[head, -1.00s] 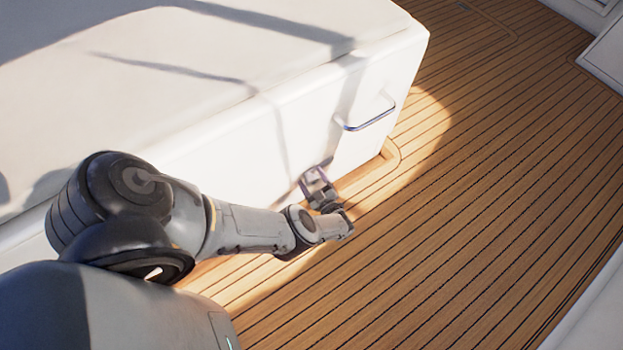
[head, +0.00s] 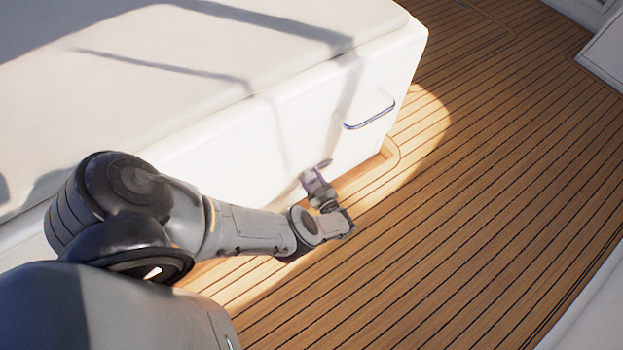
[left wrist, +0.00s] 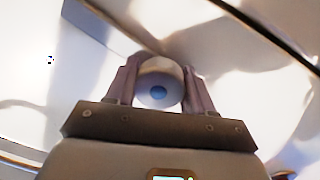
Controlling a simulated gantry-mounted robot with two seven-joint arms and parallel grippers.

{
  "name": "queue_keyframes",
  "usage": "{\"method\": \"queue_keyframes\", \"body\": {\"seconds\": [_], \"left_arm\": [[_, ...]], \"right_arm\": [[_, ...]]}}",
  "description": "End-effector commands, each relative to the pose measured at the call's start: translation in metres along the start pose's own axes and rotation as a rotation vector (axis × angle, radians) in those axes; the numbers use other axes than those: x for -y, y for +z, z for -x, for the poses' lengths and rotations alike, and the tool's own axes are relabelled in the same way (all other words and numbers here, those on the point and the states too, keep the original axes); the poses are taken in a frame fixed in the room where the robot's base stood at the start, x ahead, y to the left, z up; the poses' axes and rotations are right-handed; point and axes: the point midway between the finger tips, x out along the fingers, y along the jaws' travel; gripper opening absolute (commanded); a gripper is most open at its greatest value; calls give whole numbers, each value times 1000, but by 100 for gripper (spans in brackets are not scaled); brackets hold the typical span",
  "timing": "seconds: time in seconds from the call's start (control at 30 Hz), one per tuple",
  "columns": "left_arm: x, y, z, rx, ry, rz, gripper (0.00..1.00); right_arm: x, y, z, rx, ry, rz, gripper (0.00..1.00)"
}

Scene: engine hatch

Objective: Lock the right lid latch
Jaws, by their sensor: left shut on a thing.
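The right lid latch (left wrist: 158,85) shows in the left wrist view as a round pale knob with a blue-grey centre. My left gripper (left wrist: 158,92) is shut on it, with one finger on each side. In the head view my left gripper (head: 314,178) is at the low front face of the white hatch box (head: 346,140). The latch is mostly hidden there behind the fingers. My right gripper is in neither view.
A metal handle (head: 369,117) is fixed on the box front, right of my left gripper. The white lid (head: 180,90) lies flat on top, with a seam below it. The teak deck (head: 450,220) is clear to the right.

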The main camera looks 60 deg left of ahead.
Motion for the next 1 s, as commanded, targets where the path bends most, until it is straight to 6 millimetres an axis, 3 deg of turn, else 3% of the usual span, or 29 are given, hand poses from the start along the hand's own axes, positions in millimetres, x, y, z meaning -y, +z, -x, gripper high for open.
{"method": "queue_keyframes", "body": {"seconds": [1.0], "left_arm": [[1, -1, -1, 73, -39, -956, 22]], "right_arm": [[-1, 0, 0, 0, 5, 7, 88]]}}
